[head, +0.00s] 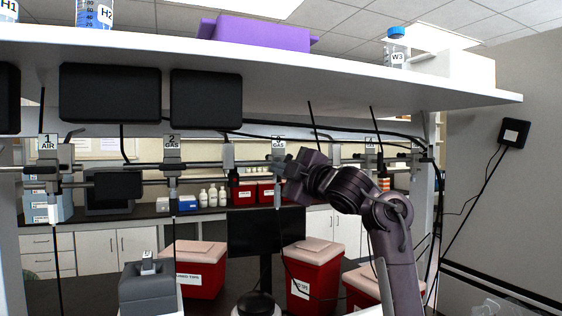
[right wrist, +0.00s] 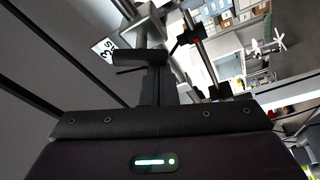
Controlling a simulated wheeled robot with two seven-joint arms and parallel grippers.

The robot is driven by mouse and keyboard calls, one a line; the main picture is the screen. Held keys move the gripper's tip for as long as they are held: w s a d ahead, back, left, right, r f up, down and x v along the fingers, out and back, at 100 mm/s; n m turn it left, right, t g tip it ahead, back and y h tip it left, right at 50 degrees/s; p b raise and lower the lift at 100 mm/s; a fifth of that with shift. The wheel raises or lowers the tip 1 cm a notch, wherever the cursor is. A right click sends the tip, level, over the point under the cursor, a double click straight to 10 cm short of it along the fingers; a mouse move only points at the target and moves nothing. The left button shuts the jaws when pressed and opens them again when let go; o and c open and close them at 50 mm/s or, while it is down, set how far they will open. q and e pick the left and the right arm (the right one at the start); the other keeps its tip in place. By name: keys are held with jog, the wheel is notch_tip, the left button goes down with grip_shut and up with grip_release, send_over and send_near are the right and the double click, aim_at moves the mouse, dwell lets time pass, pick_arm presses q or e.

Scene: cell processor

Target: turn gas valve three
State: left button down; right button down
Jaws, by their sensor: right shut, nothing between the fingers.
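Gas valve three (head: 278,147) hangs on the pipe rail under the shelf, with a white label; its valve body also shows at the top of the right wrist view (right wrist: 148,24). The "3" label (right wrist: 105,50) is beside it, tilted in that view. My right gripper (head: 292,180) is right at this valve, coming from the lower right, and hides its lower part. In the right wrist view the fingers (right wrist: 154,82) are shut and empty, pointing at the valve. I cannot tell whether they touch it. My left gripper is not in view.
Valve one (head: 49,150), valve two (head: 172,147) and valve four (head: 370,150) sit along the same rail. The shelf (head: 330,88) overhangs the rail, and dark monitors (head: 110,92) hang at upper left. Red bins (head: 312,270) stand below.

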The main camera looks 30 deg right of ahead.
jog(key=n, duration=0.1)
jog(key=n+g+p, duration=0.1)
jog(key=n+p, duration=0.1)
jog(key=n, duration=0.1)
jog(key=shift+s+d+f, duration=0.1)
jog(key=shift+d+f, duration=0.15)
jog(key=shift+d, duration=0.05)
dwell(0.9)
dwell(0.5)
